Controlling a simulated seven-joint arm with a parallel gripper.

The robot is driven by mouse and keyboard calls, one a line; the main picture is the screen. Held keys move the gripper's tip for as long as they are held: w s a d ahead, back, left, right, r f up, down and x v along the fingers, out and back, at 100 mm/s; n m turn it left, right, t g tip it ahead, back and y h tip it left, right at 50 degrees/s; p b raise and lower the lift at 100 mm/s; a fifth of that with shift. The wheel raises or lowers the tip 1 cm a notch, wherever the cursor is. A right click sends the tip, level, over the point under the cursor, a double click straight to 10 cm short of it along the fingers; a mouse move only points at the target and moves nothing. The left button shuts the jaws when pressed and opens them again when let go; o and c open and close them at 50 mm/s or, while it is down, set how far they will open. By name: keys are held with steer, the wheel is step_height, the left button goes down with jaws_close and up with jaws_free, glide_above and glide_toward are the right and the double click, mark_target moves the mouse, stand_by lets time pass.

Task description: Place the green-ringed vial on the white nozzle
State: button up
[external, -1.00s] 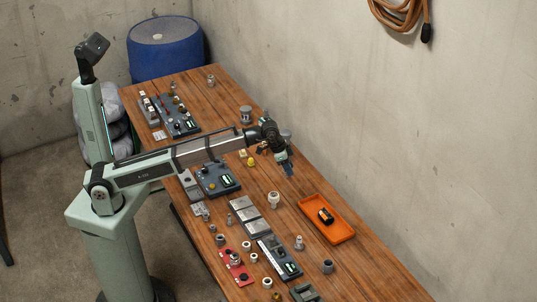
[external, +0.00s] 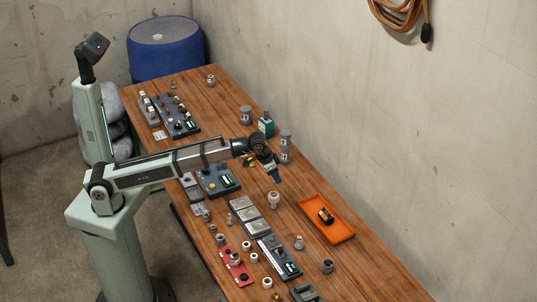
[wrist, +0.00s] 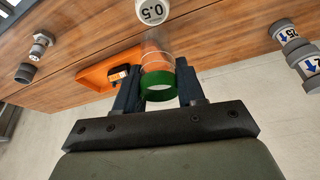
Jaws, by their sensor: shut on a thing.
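The vial (wrist: 158,62) is clear with a green ring (wrist: 159,92) at its near end. In the wrist view my gripper (wrist: 159,88) is shut on it around the green ring, one dark finger on each side. The vial's far end points toward a white nozzle marked 0.5 (wrist: 152,11), which is partly cut off by the top edge. In the external view my gripper (external: 276,176) hangs above the table, just above a white fitting (external: 273,199) that looks like this nozzle. The vial is not distinguishable there. I cannot tell the gap between vial and nozzle.
An orange tray (external: 312,206) with a black and orange item stands right of the white fitting. A teal bottle (external: 266,125) and grey cylinders (external: 285,143) stand along the wall side. Several small fittings and panels (external: 270,246) crowd the table's near part.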

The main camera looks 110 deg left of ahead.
steer(key=shift+f, duration=2.4)
steer(key=shift+f, duration=0.1)
steer(key=o, duration=1)
steer(key=shift+o, duration=0.2)
steer(key=v, duration=1.2)
